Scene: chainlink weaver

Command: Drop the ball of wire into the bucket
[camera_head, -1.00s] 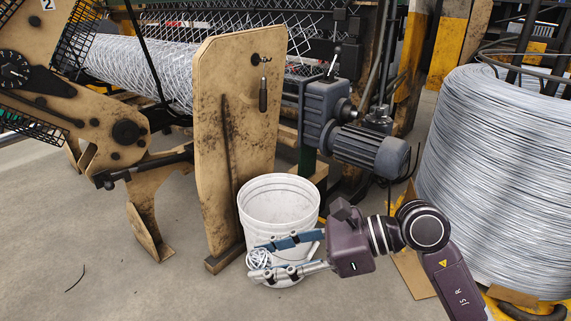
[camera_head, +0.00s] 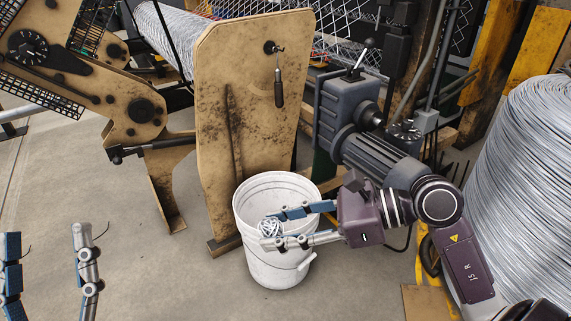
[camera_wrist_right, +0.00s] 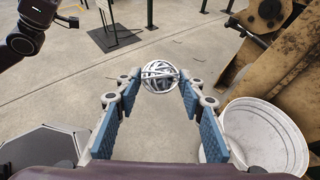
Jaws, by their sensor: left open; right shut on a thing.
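The white bucket (camera_head: 282,268) stands upright on the floor in front of a tan machine plate. My right gripper (camera_head: 268,231) is shut on the ball of wire (camera_head: 269,228), a small silvery tangle at its fingertips. In the head view the ball overlaps the near part of the bucket's rim. In the right wrist view the ball (camera_wrist_right: 160,77) sits between the blue-padded fingertips, and the bucket (camera_wrist_right: 292,128) lies to the right of the gripper, not under the ball. My left gripper (camera_head: 48,262) is open and empty at the lower left.
The tan plate (camera_head: 250,110) rises just behind the bucket. A grey motor (camera_head: 375,155) stands behind my right arm. A large wire coil (camera_head: 525,180) is at the right. The floor (camera_head: 150,270) left of the bucket is clear.

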